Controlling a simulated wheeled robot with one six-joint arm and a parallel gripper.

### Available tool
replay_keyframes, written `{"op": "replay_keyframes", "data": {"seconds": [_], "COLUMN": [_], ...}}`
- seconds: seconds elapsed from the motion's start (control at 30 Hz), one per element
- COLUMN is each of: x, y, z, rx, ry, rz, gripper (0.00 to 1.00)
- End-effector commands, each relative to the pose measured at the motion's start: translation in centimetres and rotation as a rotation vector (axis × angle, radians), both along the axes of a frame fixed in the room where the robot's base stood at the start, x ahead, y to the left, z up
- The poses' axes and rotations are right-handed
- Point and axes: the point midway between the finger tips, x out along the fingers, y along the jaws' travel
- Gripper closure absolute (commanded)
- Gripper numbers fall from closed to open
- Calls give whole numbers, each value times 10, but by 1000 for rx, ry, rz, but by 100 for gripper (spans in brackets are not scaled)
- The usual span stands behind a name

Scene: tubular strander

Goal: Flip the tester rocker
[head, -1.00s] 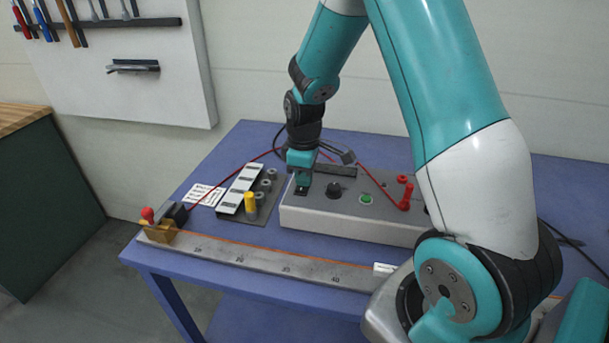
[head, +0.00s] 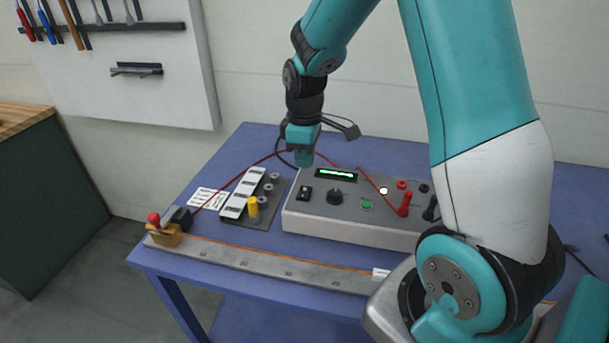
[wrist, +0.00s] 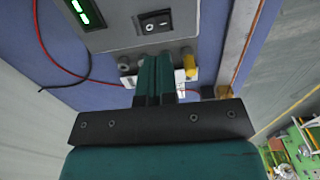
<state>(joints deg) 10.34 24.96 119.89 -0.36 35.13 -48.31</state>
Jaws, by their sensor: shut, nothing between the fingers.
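The tester (head: 350,213) is a grey box on the blue table. Its black rocker (head: 305,193) is at the left of the top panel, and it also shows in the wrist view (wrist: 154,23) with its white marks. The tester's display (head: 335,174) is lit green; it also shows in the wrist view (wrist: 86,13). My gripper (head: 304,158) is above and behind the rocker, apart from it. In the wrist view its teal fingers (wrist: 154,72) are together and empty, pointing toward the panel edge.
A black knob (head: 335,196), a green button (head: 367,205) and red plugs (head: 404,203) with a red cable are on the tester. A dark plate with a yellow-capped post (head: 253,207) lies at left. A long metal rail (head: 270,267) runs along the front edge.

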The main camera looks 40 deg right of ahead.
Motion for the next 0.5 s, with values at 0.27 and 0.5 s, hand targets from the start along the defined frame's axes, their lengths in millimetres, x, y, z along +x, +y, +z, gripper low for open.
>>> {"op": "replay_keyframes", "data": {"seconds": [0.27,0.5], "x": [1,0], "y": [0,0], "z": [47,58], "rx": [-2,-2], "ry": [-5,-3], "rz": [-1,-1], "gripper": [100,100]}}
